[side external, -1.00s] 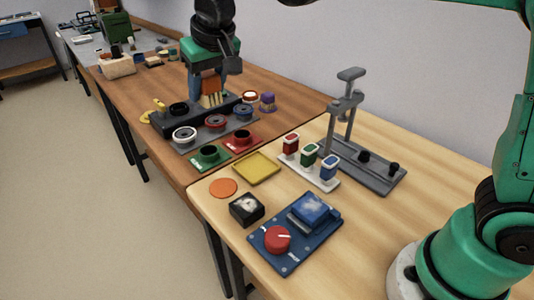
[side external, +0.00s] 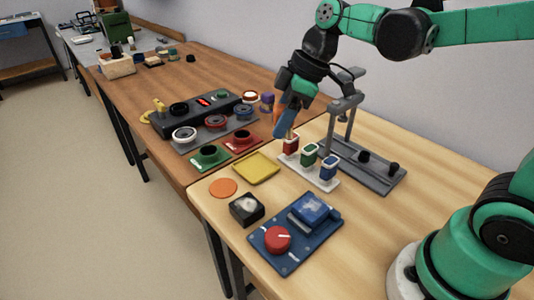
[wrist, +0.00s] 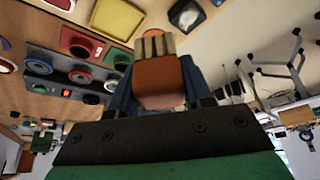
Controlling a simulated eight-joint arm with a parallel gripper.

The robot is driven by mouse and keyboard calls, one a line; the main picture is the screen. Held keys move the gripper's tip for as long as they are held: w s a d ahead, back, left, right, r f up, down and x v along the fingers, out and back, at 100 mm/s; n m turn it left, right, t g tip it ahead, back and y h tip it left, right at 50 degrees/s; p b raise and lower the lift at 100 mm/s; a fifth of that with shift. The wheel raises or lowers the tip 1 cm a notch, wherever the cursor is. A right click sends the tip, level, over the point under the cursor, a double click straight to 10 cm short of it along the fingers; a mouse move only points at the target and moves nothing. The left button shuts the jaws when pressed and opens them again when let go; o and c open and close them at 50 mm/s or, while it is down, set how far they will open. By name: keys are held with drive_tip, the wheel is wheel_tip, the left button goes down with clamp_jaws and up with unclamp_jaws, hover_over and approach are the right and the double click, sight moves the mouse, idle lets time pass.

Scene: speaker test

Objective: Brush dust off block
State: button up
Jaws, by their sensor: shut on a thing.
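My gripper (side external: 286,120) is shut on a brush, above the near left end of the white holder. The brush's orange-brown body (wrist: 158,82) and pale bristles (wrist: 157,44) show between the fingers in the wrist view; in the side view its orange part (side external: 277,114) is partly hidden by a finger. A blue block (side external: 312,207) with a whitish, dusty-looking top sits on a blue board (side external: 273,256), well apart from the brush. A black block (side external: 247,210) with a pale patch on top stands left of that board, and also shows in the wrist view (wrist: 186,16).
The white holder (side external: 325,183) carries red, green and blue pieces close below my gripper. A grey stand (side external: 345,120) rises just right of it. A yellow tray (side external: 256,168) and orange disc (side external: 223,188) lie flat. A red knob (side external: 277,238) stands on the blue board.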

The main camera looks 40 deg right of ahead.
sight(313, 203)
drive_tip(key=s+d+f+n+g+y, duration=0.1)
drive_tip(key=s+d+f+n+g, duration=0.15)
drive_tip(key=s+n, duration=0.55)
drive_tip(key=shift+g, duration=0.25)
drive_tip(key=shift+s+a+f, duration=0.1)
drive_tip(key=shift+a+f, duration=0.05)
drive_tip(key=shift+f, duration=1.2)
drive_tip(key=shift+w+a+f, duration=0.1)
drive_tip(key=shift+a+f, duration=0.05)
drive_tip(key=shift+f, duration=1.25)
drive_tip(key=shift+s+a+f, duration=0.1)
drive_tip(key=shift+a+f, duration=0.05)
drive_tip(key=shift+f, duration=1.2)
drive_tip(key=shift+a+f, duration=0.2)
drive_tip(key=shift+a, duration=0.8)
drive_tip(key=shift+a+f, duration=0.2)
drive_tip(key=shift+a, duration=0.8)
clamp_jaws()
drive_tip(key=d, duration=0.4)
drive_tip(key=shift+r, duration=0.15)
wheel_tip(313, 203, up, 8)
drive_tip(key=shift+s+a, duration=0.15)
